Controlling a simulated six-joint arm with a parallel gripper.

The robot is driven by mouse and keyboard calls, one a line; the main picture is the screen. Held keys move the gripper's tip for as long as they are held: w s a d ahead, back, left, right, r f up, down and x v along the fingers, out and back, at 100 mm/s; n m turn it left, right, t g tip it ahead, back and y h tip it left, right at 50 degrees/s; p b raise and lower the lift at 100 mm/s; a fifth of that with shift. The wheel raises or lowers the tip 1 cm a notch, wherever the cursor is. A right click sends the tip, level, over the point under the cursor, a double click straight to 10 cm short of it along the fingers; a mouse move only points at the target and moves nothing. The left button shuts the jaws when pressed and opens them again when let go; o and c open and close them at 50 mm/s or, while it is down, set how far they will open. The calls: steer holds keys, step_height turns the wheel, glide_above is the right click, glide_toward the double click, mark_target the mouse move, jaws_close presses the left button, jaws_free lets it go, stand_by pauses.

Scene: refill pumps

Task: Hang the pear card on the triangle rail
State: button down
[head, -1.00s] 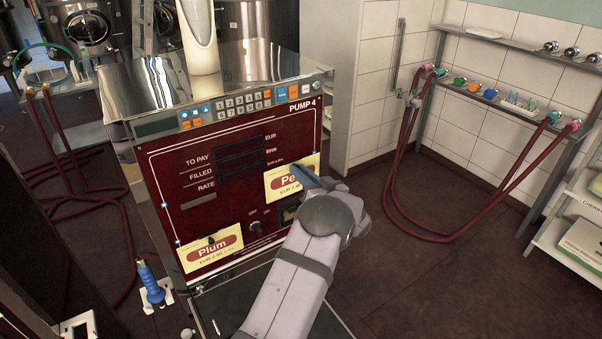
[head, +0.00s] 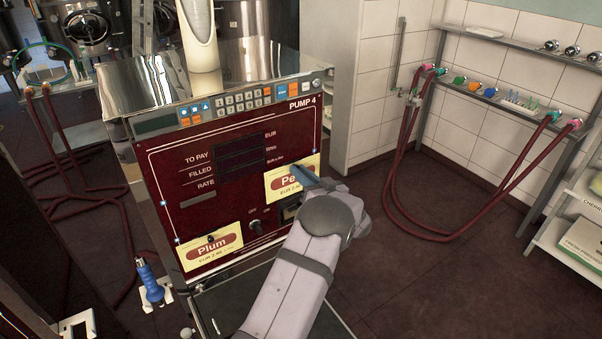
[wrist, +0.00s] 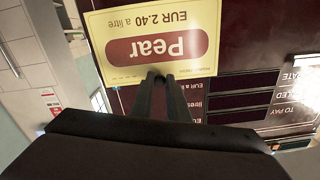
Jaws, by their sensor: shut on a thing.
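The pear card (head: 284,184) is yellow with a red oval label, and my gripper partly covers it in the head view. It is in front of the right side of the dark red pump panel, close to its face; I cannot tell whether it touches. In the wrist view the pear card (wrist: 190,42) appears upside down and whole, with my gripper (wrist: 163,78) shut at its edge. My gripper (head: 312,180) also shows at the card in the head view.
A plum card (head: 211,250) is on the panel's lower left, with a dark knob (head: 255,227) right of it. A blue-handled tool (head: 150,283) is at the pump's lower left. Red hoses (head: 395,190) hang by the tiled wall; floor right of the pump is clear.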

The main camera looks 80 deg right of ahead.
steer(key=shift+f, duration=0.35)
steer(key=c, duration=1.6)
jaws_free()
steer(key=shift+c, duration=0.2)
steer(key=shift+r+b, duration=0.1)
steer(key=shift+b, duration=0.2)
step_height(320, 180, up, 10)
steer(key=b, duration=0.3)
